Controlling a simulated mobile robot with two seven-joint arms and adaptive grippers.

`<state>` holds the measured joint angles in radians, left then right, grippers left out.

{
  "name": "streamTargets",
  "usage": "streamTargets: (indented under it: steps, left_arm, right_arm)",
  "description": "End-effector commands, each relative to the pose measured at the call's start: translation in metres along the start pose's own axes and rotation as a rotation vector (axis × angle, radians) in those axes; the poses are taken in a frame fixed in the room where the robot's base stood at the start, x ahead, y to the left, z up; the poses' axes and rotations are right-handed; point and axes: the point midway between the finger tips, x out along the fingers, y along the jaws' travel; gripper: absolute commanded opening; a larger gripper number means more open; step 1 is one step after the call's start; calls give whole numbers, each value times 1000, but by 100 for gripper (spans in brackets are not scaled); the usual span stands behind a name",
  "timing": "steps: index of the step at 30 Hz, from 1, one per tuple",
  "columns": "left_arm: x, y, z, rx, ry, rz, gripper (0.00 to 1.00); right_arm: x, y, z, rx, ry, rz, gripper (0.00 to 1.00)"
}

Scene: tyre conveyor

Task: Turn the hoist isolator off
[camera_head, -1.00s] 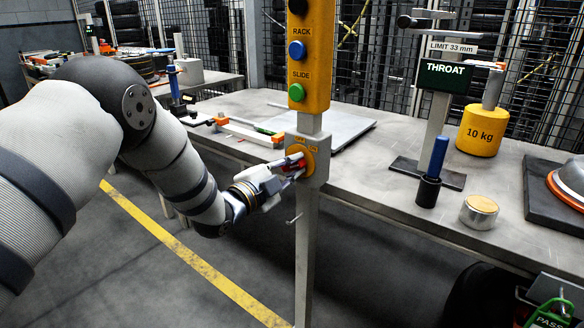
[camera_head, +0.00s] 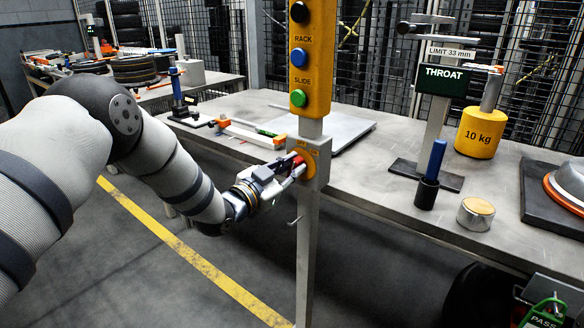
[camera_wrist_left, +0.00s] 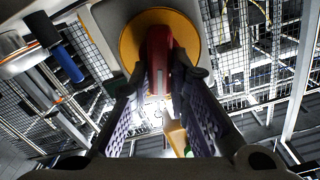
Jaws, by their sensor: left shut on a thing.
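The hoist isolator is a red handle on a round yellow plate (camera_head: 309,160), fixed to a grey box on a grey post. The plate also shows in the left wrist view (camera_wrist_left: 130,45), with the red handle (camera_wrist_left: 158,45) in front of it. My left gripper (camera_head: 288,166) reaches the isolator from the left and is shut on the red handle. In the left wrist view its two dark fingers (camera_wrist_left: 160,88) lie on both sides of the handle. The fingers hide part of the plate and its lettering. My right gripper is not in view.
Above the isolator a yellow button box (camera_head: 312,60) carries black, blue and green buttons. The bench (camera_head: 360,185) behind the post holds a throat gauge (camera_head: 443,80), a 10 kg weight (camera_head: 480,133) and a blue-handled tool in a cup (camera_head: 427,190). Floor left of the post is clear.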

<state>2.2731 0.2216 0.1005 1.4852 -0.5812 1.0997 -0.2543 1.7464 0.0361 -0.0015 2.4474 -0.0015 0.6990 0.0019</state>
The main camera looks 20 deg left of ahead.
Motion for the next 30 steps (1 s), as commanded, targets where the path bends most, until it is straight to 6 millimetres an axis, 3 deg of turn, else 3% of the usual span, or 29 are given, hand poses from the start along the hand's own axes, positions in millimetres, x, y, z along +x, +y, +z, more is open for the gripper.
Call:
streamTargets:
  steps: [15, 30]
  left_arm:
    - [0, -4, 1, -309, -1, 0, 0]
    - [0, -4, 2, -363, -1, -1, 0]
  right_arm:
    - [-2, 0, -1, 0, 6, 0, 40]
    - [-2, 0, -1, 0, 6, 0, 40]
